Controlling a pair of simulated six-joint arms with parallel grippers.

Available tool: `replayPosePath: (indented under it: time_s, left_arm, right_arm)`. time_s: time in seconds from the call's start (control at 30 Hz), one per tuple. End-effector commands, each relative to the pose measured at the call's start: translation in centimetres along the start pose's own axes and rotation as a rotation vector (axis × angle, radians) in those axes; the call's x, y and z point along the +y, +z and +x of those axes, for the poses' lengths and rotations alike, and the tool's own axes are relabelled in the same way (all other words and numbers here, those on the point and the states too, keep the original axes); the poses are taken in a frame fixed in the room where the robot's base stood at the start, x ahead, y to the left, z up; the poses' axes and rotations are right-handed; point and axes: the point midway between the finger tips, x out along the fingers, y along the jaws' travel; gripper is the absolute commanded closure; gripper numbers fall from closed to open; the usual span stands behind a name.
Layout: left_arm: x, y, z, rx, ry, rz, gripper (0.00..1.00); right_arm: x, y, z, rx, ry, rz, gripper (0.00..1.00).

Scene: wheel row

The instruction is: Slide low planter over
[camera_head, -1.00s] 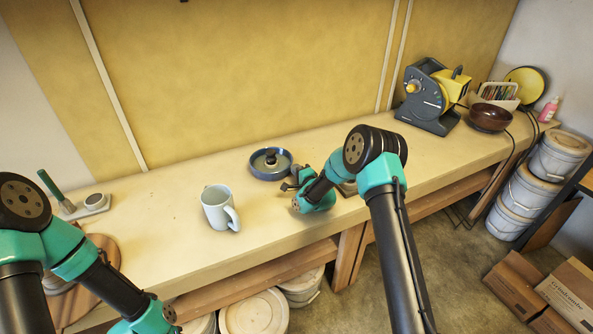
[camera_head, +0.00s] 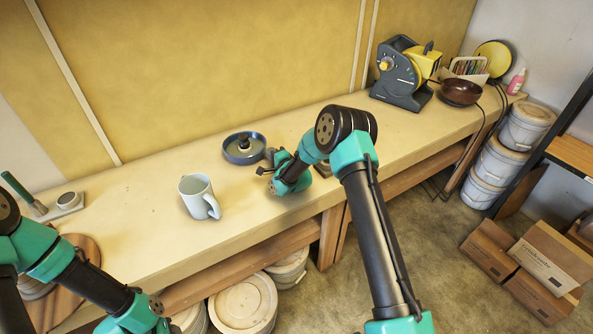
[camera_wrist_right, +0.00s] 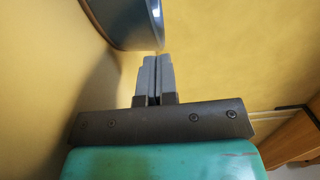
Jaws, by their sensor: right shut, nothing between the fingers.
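The low planter (camera_head: 231,157) is a shallow dark blue round dish with a small dark knob-like thing in its middle. It stands on the bench toward the back wall. My right gripper (camera_head: 264,170) is low over the bench, just in front and to the right of the planter. In the right wrist view the gripper's two fingers (camera_wrist_right: 154,77) are shut together and empty. Their tips are close to the planter's rim (camera_wrist_right: 138,32); I cannot tell if they touch. My left arm shows at the lower left, but its gripper is outside the picture.
A pale mug (camera_head: 196,195) stands left of the planter, near the front. A grey and yellow machine (camera_head: 402,75) and a brown bowl (camera_head: 460,92) stand at the far right. A small block (camera_head: 323,171) is partly hidden behind my right arm. Bare bench lies behind the arm.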

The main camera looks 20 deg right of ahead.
Motion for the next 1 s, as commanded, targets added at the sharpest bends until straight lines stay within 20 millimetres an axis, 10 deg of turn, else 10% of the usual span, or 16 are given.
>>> replayPosePath:
  time_s: [1.0]
  left_arm:
    - [0.0,0.0,0.0,0.000,0.000,0.000,0.62]
  right_arm:
    - [0.0,-1.6,-16.7,-0.012,0.002,0.001,1.00]
